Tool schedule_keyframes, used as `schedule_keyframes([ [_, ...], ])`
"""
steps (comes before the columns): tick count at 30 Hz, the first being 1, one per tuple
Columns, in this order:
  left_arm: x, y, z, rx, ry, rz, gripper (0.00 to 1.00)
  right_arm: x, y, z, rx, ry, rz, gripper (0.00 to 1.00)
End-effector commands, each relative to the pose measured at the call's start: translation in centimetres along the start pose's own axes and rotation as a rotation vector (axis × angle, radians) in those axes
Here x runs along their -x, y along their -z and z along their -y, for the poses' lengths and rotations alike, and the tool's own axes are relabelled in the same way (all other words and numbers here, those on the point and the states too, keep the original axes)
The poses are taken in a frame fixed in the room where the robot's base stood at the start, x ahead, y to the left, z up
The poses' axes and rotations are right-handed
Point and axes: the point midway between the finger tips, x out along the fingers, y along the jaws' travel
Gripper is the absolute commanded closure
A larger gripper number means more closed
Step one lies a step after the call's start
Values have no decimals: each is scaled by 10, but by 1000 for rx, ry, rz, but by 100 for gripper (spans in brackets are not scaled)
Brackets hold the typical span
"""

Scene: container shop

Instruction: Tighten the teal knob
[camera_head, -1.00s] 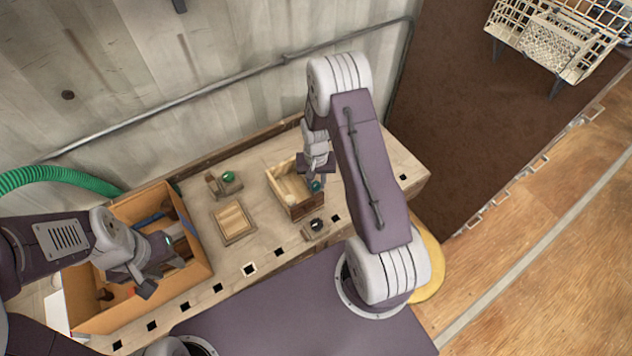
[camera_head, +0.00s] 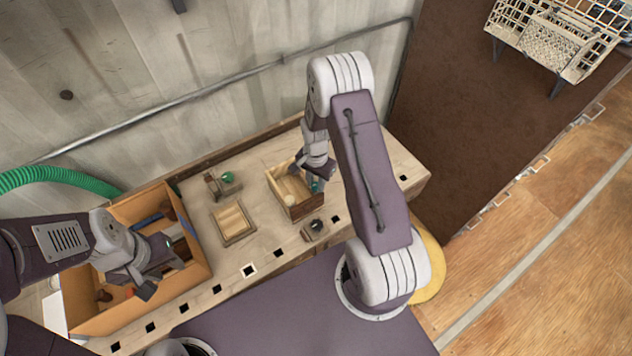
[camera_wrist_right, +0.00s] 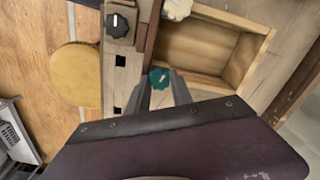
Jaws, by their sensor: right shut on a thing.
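The teal knob (camera_wrist_right: 159,77) is round with a white mark on top. It sits at the front side of a small open wooden box, and it also shows in the head view (camera_head: 317,186). My right gripper (camera_wrist_right: 161,86) points down at it, shut on it with a finger on each side. The gripper partly hides the knob in the head view. My left gripper (camera_head: 160,278) hangs over the orange box at the left; its fingertips are too unclear to tell whether they are apart.
The small wooden box (camera_wrist_right: 238,68) has a cream knob (camera_wrist_right: 177,8) nearby. A black knob (camera_head: 316,225) on a block stands in front. A green knob (camera_head: 229,177) on a fixture and a wooden tray (camera_head: 233,222) lie left. The orange box (camera_head: 120,318) fills the bench's left end.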

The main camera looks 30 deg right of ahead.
Motion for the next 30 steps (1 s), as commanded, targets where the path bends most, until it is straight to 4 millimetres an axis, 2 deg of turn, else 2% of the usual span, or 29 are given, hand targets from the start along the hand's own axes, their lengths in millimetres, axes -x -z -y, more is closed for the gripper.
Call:
schedule_keyframes([
  [14, 0, 0, 0, 0, 0, 0, 64, 1, 1, 1, -11, 2, -2, 100],
  [15, 0, 0, 0, 0, 0, 0, 64, 1, 1, 1, -10, 2, -2, 62],
  [16, 0, 0, 0, 0, 0, 0, 64, 1, 1, 1, -10, 2, -2, 54],
  [17, 0, 0, 0, 0, 0, 0, 64, 1, 0, 1, -10, 2, -2, 51],
  [26, 0, 0, 0, 0, 0, 0, 64, 2, 0, 1, -10, 2, -1, 51],
  [30, -5, -1, 0, 0, 0, 0, 64, 22, 1, 1, -10, 5, -4, 51],
])
